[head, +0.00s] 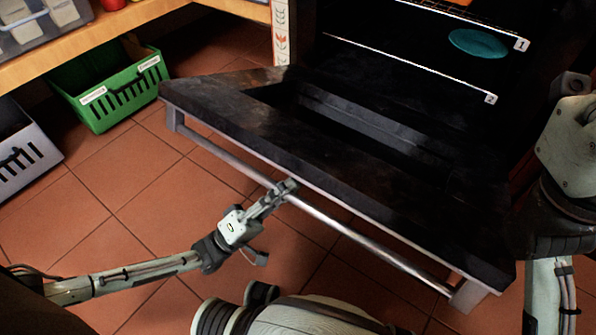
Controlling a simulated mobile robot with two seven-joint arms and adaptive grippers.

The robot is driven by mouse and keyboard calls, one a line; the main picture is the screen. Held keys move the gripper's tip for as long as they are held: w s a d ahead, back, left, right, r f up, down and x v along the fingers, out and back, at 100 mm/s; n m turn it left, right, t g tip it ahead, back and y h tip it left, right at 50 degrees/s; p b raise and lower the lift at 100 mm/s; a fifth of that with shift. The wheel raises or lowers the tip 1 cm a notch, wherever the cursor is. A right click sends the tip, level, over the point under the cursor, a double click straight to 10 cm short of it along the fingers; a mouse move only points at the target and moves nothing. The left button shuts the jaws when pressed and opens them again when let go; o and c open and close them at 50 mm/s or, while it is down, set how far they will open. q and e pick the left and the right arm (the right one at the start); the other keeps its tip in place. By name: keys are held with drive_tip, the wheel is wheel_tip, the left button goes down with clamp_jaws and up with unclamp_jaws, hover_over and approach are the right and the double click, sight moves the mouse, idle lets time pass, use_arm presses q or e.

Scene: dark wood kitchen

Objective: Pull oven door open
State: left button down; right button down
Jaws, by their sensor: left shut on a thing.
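The oven door (225,100) is swung down, its inner face showing dark and lying nearly flat, tilted in the picture. Its long metal handle bar (340,227) runs along the front edge. My left gripper (284,190) is shut on the handle bar near its middle. The oven's inside (380,75) is open to view behind the door. My right arm is at the right edge, beside the door's right end; its gripper is not in view.
Inside the oven are racks (405,65) marked 1 and 2, with a teal plate (478,43) on the upper part. A green crate (115,90) and a grey crate (22,150) stand at the left under a wooden shelf (150,15). Tiled floor (130,185) is clear left of the door.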

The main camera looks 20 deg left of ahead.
use_arm(q)
drive_tip(key=shift+s+a+f, duration=0.1)
drive_tip(key=shift+s+f, duration=0.25)
drive_tip(key=shift+f, duration=0.25)
drive_tip(key=shift+s+a+f, duration=0.1)
drive_tip(key=shift+s+f, duration=0.25)
drive_tip(key=shift+f, duration=0.25)
drive_tip(key=c, duration=1.4)
unclamp_jaws()
drive_tip(key=shift+a, duration=0.1)
drive_tip(key=shift+r, duration=0.1)
drive_tip(key=shift+w, duration=0.15)
